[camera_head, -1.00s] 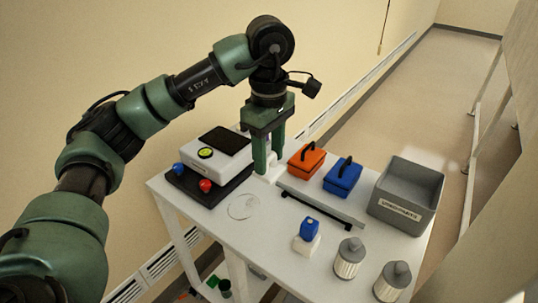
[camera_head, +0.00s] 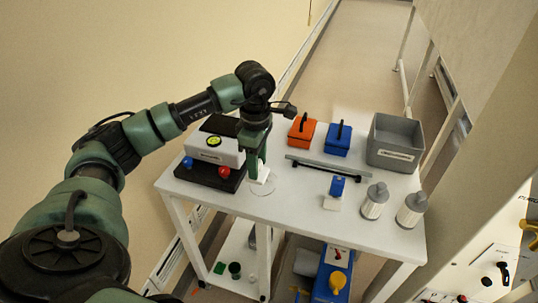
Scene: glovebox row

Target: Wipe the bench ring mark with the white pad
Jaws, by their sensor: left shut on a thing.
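My left gripper (camera_head: 257,170) points down over the white bench (camera_head: 300,209), beside the balance-like device. It is shut on the white pad (camera_head: 264,177), which shows at and below the fingertips. The ring mark (camera_head: 263,191) is a faint grey circle on the bench, just in front of the pad and partly hidden by it. I cannot tell whether the pad touches the bench. My right gripper is out of view.
The device (camera_head: 212,157) with blue and red knobs stands left of the gripper. A dark bar (camera_head: 325,169), orange box (camera_head: 301,132), blue box (camera_head: 337,140) and grey bin (camera_head: 395,142) lie right. A blue-topped white block (camera_head: 335,194) and two grey-capped canisters (camera_head: 374,201) stand front right.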

